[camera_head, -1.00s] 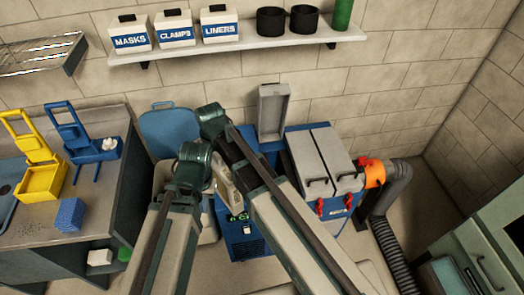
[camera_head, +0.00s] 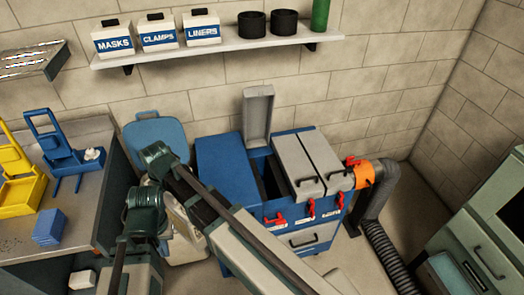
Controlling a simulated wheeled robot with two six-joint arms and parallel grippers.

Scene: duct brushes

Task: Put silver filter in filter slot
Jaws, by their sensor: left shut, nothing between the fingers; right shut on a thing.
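The blue filter unit (camera_head: 224,165) stands against the wall. A grey hinged lid (camera_head: 259,115) stands upright at its back, and a dark opening (camera_head: 271,182) shows in its top, left of the closed grey lids (camera_head: 311,163). My two arms fold at elbow joints left of the unit. The right arm's link crosses in front of the unit's lower left. Neither gripper's fingertips can be made out; they are hidden behind my arm links. I cannot make out a silver filter, so I cannot tell what is held.
Red latches (camera_head: 311,207) line the unit's front. An orange collar (camera_head: 364,174) joins a grey duct hose (camera_head: 378,235) at right. A bench at left carries a yellow holder (camera_head: 22,190), a blue holder (camera_head: 60,160) and a blue block (camera_head: 48,228). A wall shelf (camera_head: 225,44) holds boxes and black cups.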

